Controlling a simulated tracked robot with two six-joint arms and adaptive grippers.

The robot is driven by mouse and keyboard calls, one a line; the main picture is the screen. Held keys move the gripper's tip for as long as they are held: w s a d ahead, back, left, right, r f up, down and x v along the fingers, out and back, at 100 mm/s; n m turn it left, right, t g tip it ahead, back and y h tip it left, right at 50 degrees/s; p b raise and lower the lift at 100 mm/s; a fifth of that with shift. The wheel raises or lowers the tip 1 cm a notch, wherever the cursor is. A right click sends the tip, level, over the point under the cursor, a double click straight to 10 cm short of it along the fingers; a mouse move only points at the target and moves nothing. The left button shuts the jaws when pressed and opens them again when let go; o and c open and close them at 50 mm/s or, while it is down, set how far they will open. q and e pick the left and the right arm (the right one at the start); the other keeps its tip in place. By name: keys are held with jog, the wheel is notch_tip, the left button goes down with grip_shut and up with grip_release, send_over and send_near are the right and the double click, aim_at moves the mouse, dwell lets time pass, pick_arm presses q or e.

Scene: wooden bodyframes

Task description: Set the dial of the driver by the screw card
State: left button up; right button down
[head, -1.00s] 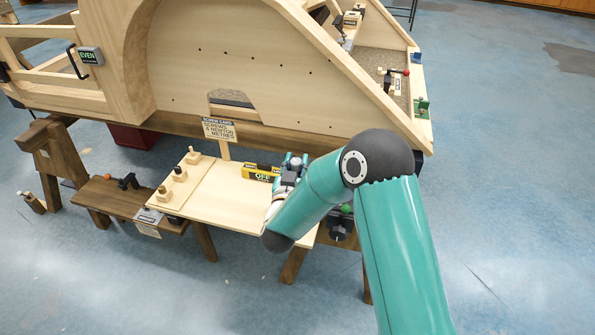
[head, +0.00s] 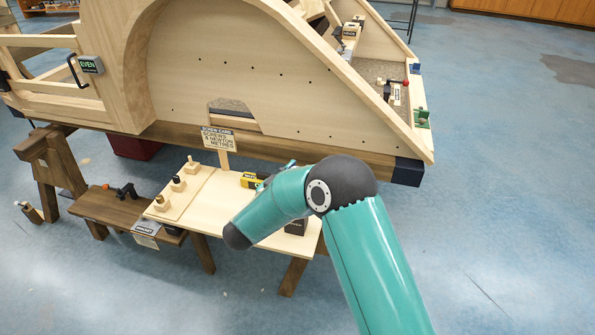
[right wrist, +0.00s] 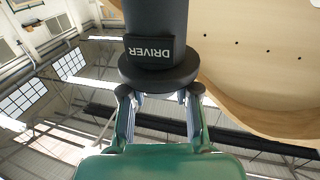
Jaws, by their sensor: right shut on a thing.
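The screw card (head: 219,139) stands on a post behind the pale work board (head: 222,205). Its text seems to read "SCREWS 8 NEWTON METRES", but the figure is small. In the right wrist view, my right gripper (right wrist: 160,92) is shut on the driver (right wrist: 157,25), a dark cylinder with a wide collar and an upside-down "DRIVER" label. The fingers sit at either side of the collar. In the head view my right forearm hides most of the gripper and the driver. I cannot make out the dial. My left gripper is not in view.
A yellow block (head: 249,180) is partly hidden behind my right arm. Several pegs stand on a wooden plate (head: 180,195) at the board's left. A dark box (head: 297,227) sits at its front right. The large wooden bodyframe (head: 240,70) rises behind.

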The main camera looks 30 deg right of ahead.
jog(key=c, duration=0.8)
grip_release()
jog(key=v, duration=1.2)
jog(key=shift+f, duration=0.1)
